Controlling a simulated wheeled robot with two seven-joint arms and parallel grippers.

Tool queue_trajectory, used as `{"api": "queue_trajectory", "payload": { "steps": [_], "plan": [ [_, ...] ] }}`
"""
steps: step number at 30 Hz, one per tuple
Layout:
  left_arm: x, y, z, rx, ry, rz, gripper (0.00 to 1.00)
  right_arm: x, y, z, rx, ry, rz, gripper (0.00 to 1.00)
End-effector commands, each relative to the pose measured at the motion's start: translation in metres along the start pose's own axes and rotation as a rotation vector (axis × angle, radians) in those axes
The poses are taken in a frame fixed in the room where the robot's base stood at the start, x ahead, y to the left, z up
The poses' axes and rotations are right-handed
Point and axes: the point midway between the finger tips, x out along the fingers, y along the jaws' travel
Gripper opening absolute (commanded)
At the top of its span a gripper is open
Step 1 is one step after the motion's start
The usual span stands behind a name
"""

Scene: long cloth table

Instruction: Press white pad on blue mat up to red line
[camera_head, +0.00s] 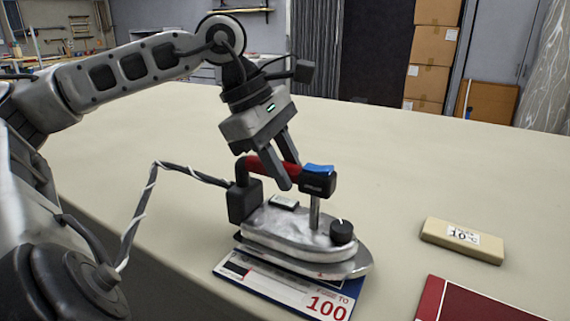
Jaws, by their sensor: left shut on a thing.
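My left gripper (287,172) is shut on the red and black handle (262,166) of an iron-like metal press (310,236). The press has a dark knob at its front and a cable at its rear. It rests on, or just above, a blue-edged mat (222,269) with a white printed face, near the table's front edge. The mat's near side shows a large red "100" (327,306); the press hides much of the rest. I cannot make out a separate white pad or a clear red line. My right gripper is out of view.
A beige block (462,241) with a printed label lies to the right on the cream table (400,150). A dark red flat board (470,303) with a pale edge lies at the lower right, cut by the frame. The table behind the press is clear.

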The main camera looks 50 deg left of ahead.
Motion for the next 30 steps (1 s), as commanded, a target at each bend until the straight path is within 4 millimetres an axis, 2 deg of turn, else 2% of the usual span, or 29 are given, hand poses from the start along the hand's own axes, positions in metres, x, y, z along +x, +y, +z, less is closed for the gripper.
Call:
{"api": "queue_trajectory", "payload": {
  "steps": [11, 15, 24, 30],
  "plan": [
    [0.003, -0.003, -0.001, 0.0, 0.004, -0.012, 0.0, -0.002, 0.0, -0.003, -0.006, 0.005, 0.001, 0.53],
    [-0.011, 0.001, 0.005, 0.0, 0.003, -0.011, 0.0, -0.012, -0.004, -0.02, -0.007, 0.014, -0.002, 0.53],
    [-0.036, 0.008, 0.015, 0.0, -0.001, 0.0, 0.0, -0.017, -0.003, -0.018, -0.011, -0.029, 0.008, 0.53],
    [-0.051, 0.011, 0.022, 0.0, -0.002, 0.002, 0.0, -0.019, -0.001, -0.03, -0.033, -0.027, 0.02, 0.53]
  ]
}}
